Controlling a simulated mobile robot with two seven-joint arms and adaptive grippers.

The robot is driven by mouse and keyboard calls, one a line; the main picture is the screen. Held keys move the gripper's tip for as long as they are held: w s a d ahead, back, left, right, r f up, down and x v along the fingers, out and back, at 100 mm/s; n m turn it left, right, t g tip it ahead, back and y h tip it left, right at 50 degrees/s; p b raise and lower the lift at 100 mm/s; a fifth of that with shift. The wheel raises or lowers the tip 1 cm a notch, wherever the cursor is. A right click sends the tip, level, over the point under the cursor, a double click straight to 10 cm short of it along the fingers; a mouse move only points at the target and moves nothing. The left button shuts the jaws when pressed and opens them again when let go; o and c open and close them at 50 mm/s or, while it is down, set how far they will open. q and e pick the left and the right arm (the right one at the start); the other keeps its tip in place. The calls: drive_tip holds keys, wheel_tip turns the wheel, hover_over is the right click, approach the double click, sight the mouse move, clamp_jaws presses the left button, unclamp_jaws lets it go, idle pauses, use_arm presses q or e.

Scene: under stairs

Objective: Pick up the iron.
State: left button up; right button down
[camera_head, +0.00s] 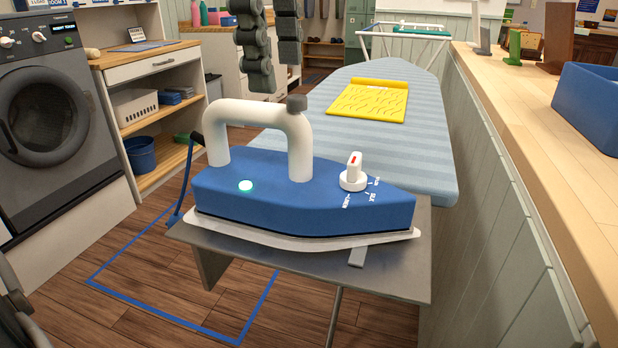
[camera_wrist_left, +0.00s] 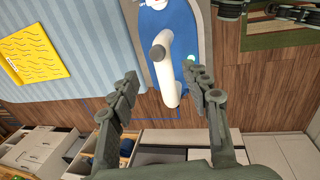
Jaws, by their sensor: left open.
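The iron (camera_head: 290,195) has a blue body, a pale soleplate, a white arched handle (camera_head: 262,113), a white dial and a green light. It rests on the grey plate (camera_head: 375,268) at the near end of the ironing board. My left gripper (camera_head: 275,78) is open and empty, above and behind the handle in the head view. In the left wrist view, the handle (camera_wrist_left: 166,80) shows in the gap between the spread fingers (camera_wrist_left: 163,84), with the blue body beyond. Dark jointed parts, likely my right gripper (camera_wrist_left: 272,12), show at that view's top right; their opening is unclear.
A wooden counter (camera_head: 540,105) with a blue bin (camera_head: 592,105) runs along the right. A blue cord hangs left of the iron. Blue tape marks the floor.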

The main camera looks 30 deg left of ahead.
sight(279, 104)
use_arm(q)
drive_tip(key=f, duration=0.2)
drive_tip(key=shift+a+f, duration=0.2)
drive_tip(key=shift+f, duration=0.15)
drive_tip(key=f, duration=0.2)
drive_tip(key=w+f, duration=0.1)
drive_tip(key=f, duration=0.1)
drive_tip(key=shift+a+f, duration=0.15)
drive_tip(key=shift+f, duration=0.05)
drive_tip(key=c, duration=0.8)
clamp_jaws()
use_arm(e)
drive_tip(key=shift+s+a+r, duration=0.15)
drive_tip(key=shift+s+r, duration=0.35)
drive_tip(key=shift+r, duration=0.15)
use_arm(q)
drive_tip(key=shift+w+r, duration=0.1)
